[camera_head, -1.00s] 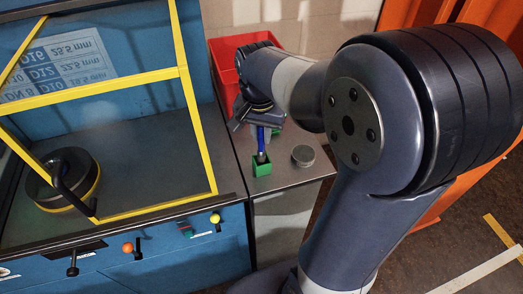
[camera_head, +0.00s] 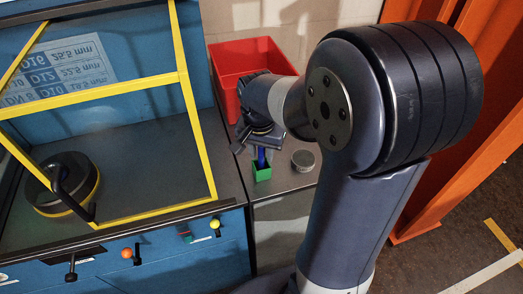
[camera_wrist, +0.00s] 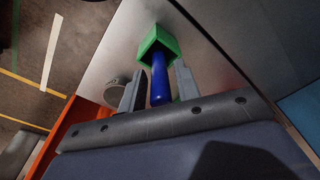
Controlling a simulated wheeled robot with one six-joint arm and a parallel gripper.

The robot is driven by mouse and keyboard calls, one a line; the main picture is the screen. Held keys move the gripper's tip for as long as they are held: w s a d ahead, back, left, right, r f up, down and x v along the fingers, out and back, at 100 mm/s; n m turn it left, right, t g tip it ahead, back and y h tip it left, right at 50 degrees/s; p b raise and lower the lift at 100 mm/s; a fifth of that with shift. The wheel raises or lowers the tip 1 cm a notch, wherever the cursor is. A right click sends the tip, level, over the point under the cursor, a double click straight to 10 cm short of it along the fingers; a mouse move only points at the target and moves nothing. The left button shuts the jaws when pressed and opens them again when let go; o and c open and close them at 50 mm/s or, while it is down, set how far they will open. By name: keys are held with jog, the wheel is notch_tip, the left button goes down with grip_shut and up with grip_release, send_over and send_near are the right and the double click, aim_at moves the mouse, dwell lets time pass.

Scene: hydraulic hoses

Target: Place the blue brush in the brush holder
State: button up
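The blue brush (camera_wrist: 160,82) stands with its lower end in the green brush holder (camera_wrist: 158,42), as the wrist view shows. In the head view the brush (camera_head: 262,157) shows as a short blue upright piece between the holder (camera_head: 262,173) and my gripper (camera_head: 262,139). My gripper (camera_wrist: 160,88) has one finger on each side of the brush handle, with narrow gaps visible on both sides, so it looks open around it. The inside of the holder and the brush's lower tip are hidden.
A round grey metal container (camera_head: 303,160) stands right of the holder on the grey worktop. A red bin (camera_head: 222,68) is behind my gripper. At left are a yellow frame (camera_head: 198,140) and a black round device (camera_head: 65,185). Orange structure (camera_head: 440,190) stands at right.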

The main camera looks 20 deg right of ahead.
jog(key=shift+o, duration=0.6)
jog(key=shift+r, duration=0.1)
jog(key=shift+r, duration=0.25)
notch_tip(320, 180, up, 12)
jog(key=s, duration=0.1)
jog(key=shift+a+f+p, duration=0.2)
jog(key=shift+a+p, duration=0.1)
jog(key=shift+a, duration=0.1)
